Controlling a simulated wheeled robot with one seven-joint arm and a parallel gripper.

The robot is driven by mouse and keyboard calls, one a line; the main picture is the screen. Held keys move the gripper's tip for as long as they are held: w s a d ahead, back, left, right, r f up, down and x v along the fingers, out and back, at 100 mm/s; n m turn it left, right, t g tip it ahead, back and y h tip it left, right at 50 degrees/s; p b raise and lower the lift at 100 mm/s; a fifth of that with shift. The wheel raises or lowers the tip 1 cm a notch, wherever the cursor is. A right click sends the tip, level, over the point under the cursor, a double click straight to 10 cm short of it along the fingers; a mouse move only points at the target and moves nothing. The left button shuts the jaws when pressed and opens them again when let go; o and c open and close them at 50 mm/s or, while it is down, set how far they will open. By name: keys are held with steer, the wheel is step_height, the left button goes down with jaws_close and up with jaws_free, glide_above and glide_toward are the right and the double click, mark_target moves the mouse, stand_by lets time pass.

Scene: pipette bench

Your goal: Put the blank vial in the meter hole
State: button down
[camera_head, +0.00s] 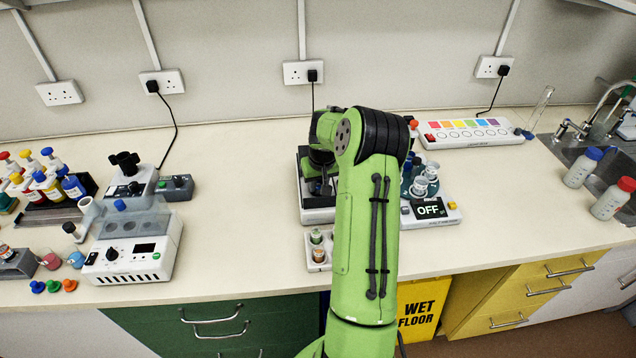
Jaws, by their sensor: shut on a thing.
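My gripper (321,187) points down over a dark-topped device with a white base, which looks like the meter (318,216). The gripper is partly hidden by my green arm. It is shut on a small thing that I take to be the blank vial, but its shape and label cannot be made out. The meter's hole is hidden, so I cannot tell whether the vial is above it or in it. A small white vial rack (309,238) stands in front of the meter with two capped vials, one greenish (316,236) and one tan (319,255).
A white unit reading OFF (430,209), with clear cups on it, stands close to the right of my arm. A strip with coloured squares (470,132) lies behind. A white instrument (134,258) and coloured bottles (45,183) crowd the left. Bare bench (240,215) lies between.

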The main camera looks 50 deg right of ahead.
steer(key=shift+s+a+f+b, duration=0.2)
steer(key=shift+f+b, duration=0.4)
steer(key=c, duration=0.9)
jaws_free()
steer(key=shift+s+a, duration=0.1)
steer(key=shift+c, duration=0.2)
steer(key=shift+r+p, duration=0.3)
steer(key=shift+p, duration=0.1)
steer(key=w+d+p+v, duration=0.1)
steer(key=v, duration=1.1)
steer(key=a+r+n, duration=0.2)
steer(key=a+r, duration=0.5)
steer(key=a, duration=0.3)
steer(key=s+a+r+n+t, duration=0.1)
steer(key=s+a+r, duration=0.15)
steer(key=a, duration=0.35)
steer(key=s+a+r, duration=0.2)
steer(key=s+a, duration=0.1)
steer(key=a, duration=0.3)
steer(key=s+a+n, duration=0.1)
steer(key=s+a, duration=0.2)
steer(key=s, duration=0.1)
steer(key=s+a+f+n+t+y, duration=0.1)
steer(key=s+a, duration=0.3)
steer(key=s, duration=0.1)
steer(key=s+a, duration=0.4)
steer(key=s, duration=0.1)
steer(key=shift+s+f+n+t+y, duration=0.2)
steer(key=shift+n+t+y, duration=0.1)
steer(key=shift+n+t, duration=0.1)
